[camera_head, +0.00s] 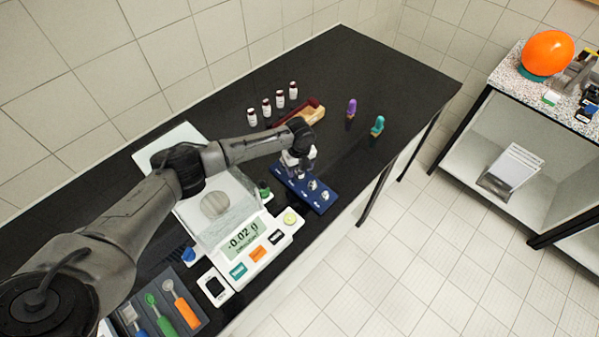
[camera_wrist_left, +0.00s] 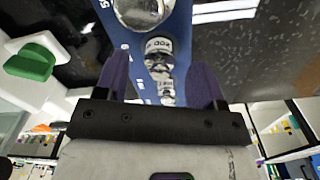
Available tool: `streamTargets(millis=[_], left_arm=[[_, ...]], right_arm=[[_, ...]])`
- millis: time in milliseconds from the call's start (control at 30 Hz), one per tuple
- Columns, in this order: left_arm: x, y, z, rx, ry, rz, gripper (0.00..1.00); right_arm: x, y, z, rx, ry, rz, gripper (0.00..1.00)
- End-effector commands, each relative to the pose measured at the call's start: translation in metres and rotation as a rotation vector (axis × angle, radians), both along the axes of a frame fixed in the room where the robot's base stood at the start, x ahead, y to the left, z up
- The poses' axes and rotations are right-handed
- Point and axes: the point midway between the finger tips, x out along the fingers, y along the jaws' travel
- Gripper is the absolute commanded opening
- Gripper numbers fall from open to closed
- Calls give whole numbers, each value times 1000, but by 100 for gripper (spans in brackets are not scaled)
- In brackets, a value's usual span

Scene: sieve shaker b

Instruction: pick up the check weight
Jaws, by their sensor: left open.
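A blue weight tray (camera_head: 322,205) lies on the black bench near its front edge, with several shiny metal check weights on it. One check weight (camera_head: 312,185) shows beside my left gripper (camera_head: 297,168), which is over the tray's far end and hides part of it. In the left wrist view, my left gripper (camera_wrist_left: 160,75) is open, its two dark fingers apart. A metal weight with "200" on its top (camera_wrist_left: 158,48) shows between them; I cannot tell if they touch it. A larger round weight (camera_wrist_left: 142,10) is at the top edge. My right gripper is not in view.
A balance (camera_head: 243,243) reading -0.02 g stands left of the tray. Several small bottles (camera_head: 267,107), a wooden brush (camera_head: 312,113), a purple item (camera_head: 351,108) and a teal item (camera_head: 377,126) stand farther back. The bench's far right end is clear.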

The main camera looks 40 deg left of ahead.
Motion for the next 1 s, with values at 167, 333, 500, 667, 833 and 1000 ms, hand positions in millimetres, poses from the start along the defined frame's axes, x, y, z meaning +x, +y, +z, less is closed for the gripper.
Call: streamTargets(millis=[167, 333, 500, 667, 833, 1000], left_arm=[[0, 0, -14, 0, 1, 1, 63], [0, 0, -16, 1, 0, 1, 63], [0, 0, -16, 1, 0, 1, 57], [0, 0, -16, 1, 0, 1, 42], [0, 1, -16, 1, 0, 1, 25], [0, 1, -16, 1, 0, 1, 9]], right_arm=[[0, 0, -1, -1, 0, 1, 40], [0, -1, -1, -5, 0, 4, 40], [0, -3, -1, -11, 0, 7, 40], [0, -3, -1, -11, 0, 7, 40], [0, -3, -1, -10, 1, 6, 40], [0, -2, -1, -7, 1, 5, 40]])
